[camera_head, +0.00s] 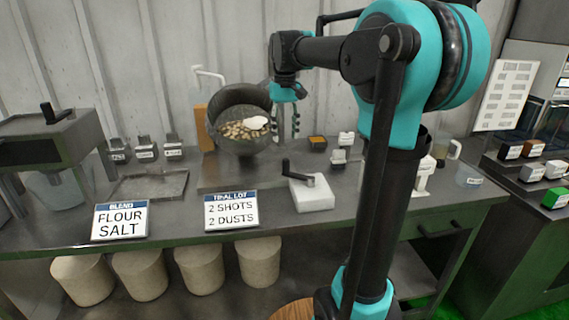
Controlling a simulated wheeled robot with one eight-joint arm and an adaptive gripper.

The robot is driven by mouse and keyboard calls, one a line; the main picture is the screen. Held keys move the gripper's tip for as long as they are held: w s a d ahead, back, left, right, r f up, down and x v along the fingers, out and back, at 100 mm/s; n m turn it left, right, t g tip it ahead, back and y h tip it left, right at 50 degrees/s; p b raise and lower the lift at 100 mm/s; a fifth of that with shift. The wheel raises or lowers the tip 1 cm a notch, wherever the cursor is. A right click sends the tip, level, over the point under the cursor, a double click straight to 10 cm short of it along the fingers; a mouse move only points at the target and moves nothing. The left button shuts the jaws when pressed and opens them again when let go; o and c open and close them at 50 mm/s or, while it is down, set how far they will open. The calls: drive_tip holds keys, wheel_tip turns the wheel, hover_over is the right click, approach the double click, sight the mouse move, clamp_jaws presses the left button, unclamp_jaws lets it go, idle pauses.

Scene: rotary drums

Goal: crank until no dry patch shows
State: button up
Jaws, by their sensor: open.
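A dark tilted drum (229,110) stands at the back of the bench, its mouth facing me. Inside lie several pale brown, nut-like pieces (238,131) with a white patch (256,122) on top at the right. My gripper (288,128) points down at the drum's right rim, open, with nothing seen between its fingers. I cannot tell whether it touches the rim. Any crank on the drum itself is hidden or too small to tell.
Signs read "BLEND FLOUR SALT" (120,220) and "TRIAL LOT 2 SHOTS 2 DUSTS" (231,210). A machine with a black handle (48,112) stands left, beside a shallow tray (152,186). Small labelled containers (147,148) line the back. My arm hides part of the bench's right side.

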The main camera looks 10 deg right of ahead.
sight(286, 163)
wheel_tip(286, 163, down, 11)
drive_tip(key=shift+d+f, duration=0.1)
drive_tip(key=shift+f, duration=0.05)
idle(0.4)
clamp_jaws()
